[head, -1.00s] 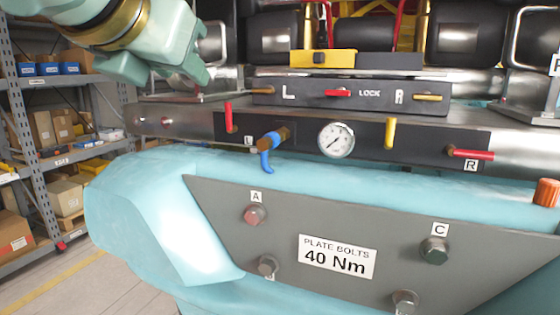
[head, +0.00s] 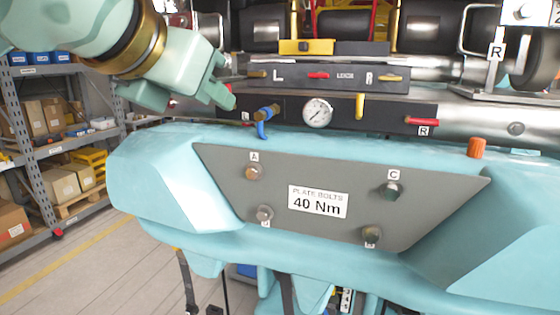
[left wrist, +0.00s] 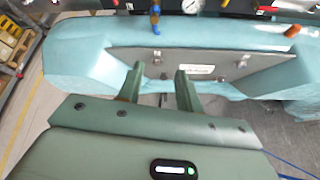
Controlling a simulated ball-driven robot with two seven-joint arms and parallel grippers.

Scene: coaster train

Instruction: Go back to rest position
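My left gripper (head: 222,82) is at the upper left of the head view, in front of the left end of the black valve panel. In the left wrist view its two fingers (left wrist: 160,80) stand apart with nothing between them. The turquoise body with the grey plate (left wrist: 205,58) lies beyond them. In the head view the plate (head: 335,232) carries several bolts and a "40 Nm" label. My right gripper does not show.
A blue-handled valve (head: 264,120), a round gauge (head: 317,113) and red and yellow levers line the panel. A yellow block (head: 306,47) lies above the lock panel (head: 345,78). An orange cap (head: 477,148) is at right. Shelves with boxes (head: 66,182) stand left beside open floor.

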